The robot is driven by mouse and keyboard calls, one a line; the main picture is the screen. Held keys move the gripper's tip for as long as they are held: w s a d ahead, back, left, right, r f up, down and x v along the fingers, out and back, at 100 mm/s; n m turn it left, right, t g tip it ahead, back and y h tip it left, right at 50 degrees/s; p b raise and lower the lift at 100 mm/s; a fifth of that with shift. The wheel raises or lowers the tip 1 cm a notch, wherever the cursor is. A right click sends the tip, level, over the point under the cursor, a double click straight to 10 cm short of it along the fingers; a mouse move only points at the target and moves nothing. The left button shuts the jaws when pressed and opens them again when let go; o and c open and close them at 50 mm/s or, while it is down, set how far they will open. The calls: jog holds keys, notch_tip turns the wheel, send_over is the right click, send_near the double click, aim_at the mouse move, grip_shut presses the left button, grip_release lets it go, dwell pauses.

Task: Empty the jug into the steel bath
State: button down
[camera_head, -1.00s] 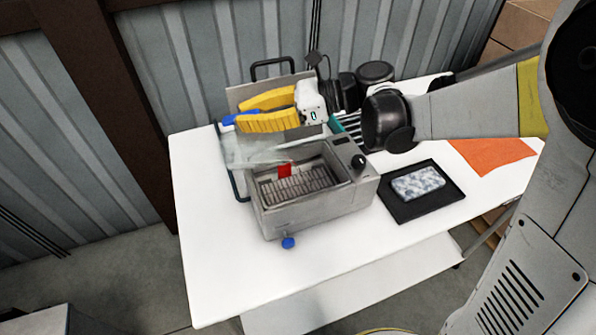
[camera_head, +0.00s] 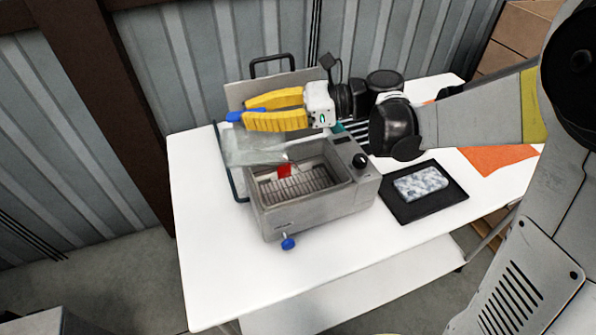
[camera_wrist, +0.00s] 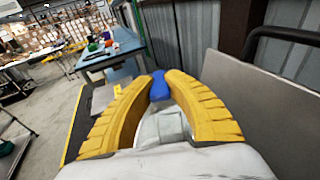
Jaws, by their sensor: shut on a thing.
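The steel bath (camera_head: 322,218) stands on the white table, open at the top, with a slotted rack (camera_head: 297,184) and a red item (camera_head: 284,171) inside. The clear jug (camera_head: 252,150) is tipped well over, its narrower end pointing right over the bath's left part. Its blue handle (camera_head: 234,116) is between the yellow fingers of my gripper (camera_head: 246,112), which is shut on it above and behind the bath. The wrist view also shows the blue handle (camera_wrist: 158,86) and part of the jug (camera_wrist: 166,127). I cannot tell how much liquid is left.
A grey panel (camera_head: 238,95) with a black handle stands behind the bath. A blue knob (camera_head: 288,243) sticks out at its front. A black tray (camera_head: 425,208) with a speckled pad (camera_head: 420,183) lies to the right, near an orange sheet (camera_head: 495,158). The table's front left is clear.

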jog(key=shift+d+f+y+b, duration=0.2)
jog(key=shift+d+y+b, duration=0.4)
jog(key=shift+b, duration=0.4)
jog(key=shift+d+r+y+b, duration=0.2)
jog(key=shift+d+y+b, duration=0.2)
jog(key=shift+d+b, duration=0.25)
